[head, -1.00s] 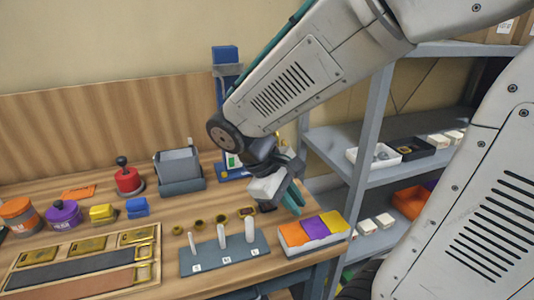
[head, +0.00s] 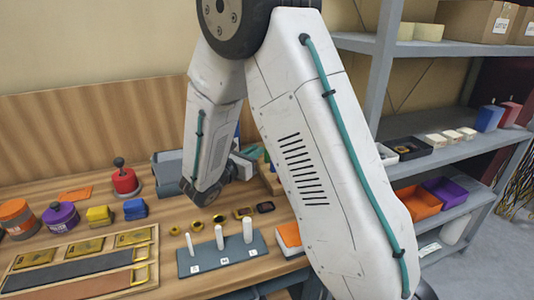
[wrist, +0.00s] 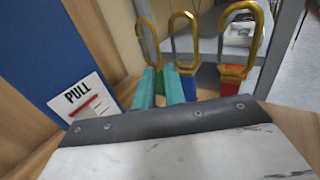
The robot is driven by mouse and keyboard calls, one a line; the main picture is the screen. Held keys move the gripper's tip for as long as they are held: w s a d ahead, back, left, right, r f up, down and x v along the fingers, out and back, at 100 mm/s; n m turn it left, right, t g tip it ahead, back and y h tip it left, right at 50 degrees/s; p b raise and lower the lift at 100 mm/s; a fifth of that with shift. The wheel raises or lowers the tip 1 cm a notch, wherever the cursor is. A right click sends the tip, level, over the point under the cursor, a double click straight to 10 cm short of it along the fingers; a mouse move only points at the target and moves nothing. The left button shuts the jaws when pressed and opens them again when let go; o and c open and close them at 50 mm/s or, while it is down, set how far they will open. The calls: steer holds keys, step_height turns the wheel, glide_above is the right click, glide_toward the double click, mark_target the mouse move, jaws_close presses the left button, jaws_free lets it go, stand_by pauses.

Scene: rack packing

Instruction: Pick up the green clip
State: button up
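Three clips with gold loops stand in a row in the wrist view. The leftmost clip (wrist: 141,38) has its body mostly hidden behind my fingers; a little green shows there, so it appears to be the green clip. The middle clip has a blue body (wrist: 188,88) and the right one a red body (wrist: 229,86). My gripper (wrist: 161,88) has two teal fingers, a small gap apart, pointing at the leftmost clip. Whether they touch it cannot be seen.
A blue panel with a white PULL label (wrist: 88,98) is close on the left in the wrist view. A metal shelf (head: 455,157) stands at right.

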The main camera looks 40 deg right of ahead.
mark_target(267, 147)
steer(key=x, duration=0.5)
steer(key=shift+w, duration=0.1)
jaws_close()
steer(key=shift+r, duration=0.15)
